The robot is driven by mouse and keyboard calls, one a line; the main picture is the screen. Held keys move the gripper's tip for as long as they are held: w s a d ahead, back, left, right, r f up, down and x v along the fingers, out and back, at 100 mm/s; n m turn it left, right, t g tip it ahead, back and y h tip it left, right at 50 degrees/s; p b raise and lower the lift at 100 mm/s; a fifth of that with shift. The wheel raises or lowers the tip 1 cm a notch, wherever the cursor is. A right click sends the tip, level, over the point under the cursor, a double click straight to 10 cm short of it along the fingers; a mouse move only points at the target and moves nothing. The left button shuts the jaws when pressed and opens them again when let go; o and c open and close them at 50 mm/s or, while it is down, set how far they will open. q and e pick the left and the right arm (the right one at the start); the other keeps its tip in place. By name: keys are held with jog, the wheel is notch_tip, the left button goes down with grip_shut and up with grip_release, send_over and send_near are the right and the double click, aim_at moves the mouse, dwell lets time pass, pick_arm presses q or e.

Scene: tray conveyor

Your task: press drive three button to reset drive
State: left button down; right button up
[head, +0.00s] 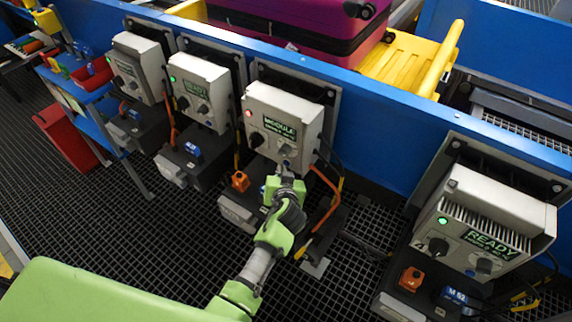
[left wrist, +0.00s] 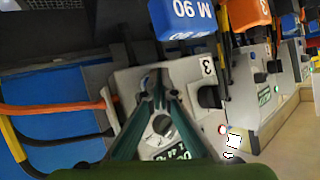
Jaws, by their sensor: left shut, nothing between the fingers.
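The drive box (head: 284,118) with a glowing red lamp and a display that seems to read "MODULE" is mounted on the blue conveyor side. A black knob (head: 257,140) and a small bluish button (head: 285,149) sit on its lower front. My left gripper (head: 287,168) is shut and empty, just below and in front of that button; I cannot tell whether it touches. In the left wrist view the shut fingers (left wrist: 157,76) lie over the pale box face (left wrist: 190,72), marked "3", and partly hide it. My right gripper is not in view.
Drive boxes with green lamps stand to the left (head: 200,88) and right (head: 485,215). An orange cable (head: 327,195) and an orange block (head: 240,181) are near my gripper. A magenta suitcase (head: 300,25) lies behind.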

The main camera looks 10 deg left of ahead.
pick_arm(q)
jog(key=shift+w+d+r+b, duration=0.2)
jog(key=shift+w+d+b, duration=0.15)
jog(key=shift+w, duration=0.35)
dwell(1.1)
jog(key=shift+s+d+p, duration=0.2)
jog(key=shift+s+p, duration=0.2)
jog(key=shift+s, duration=0.65)
jog(key=shift+s+a+r+p, duration=0.1)
jog(key=shift+s+a+p, duration=0.2)
jog(key=shift+s, duration=0.4)
jog(key=shift+s+a+f+p, duration=0.1)
jog(key=shift+s+a+p, duration=0.15)
jog(key=shift+s, duration=0.45)
jog(key=shift+s+a+r+p, duration=0.1)
jog(key=shift+s+a+p, duration=0.15)
jog(key=shift+s, duration=0.7)
jog(key=shift+a, duration=0.15)
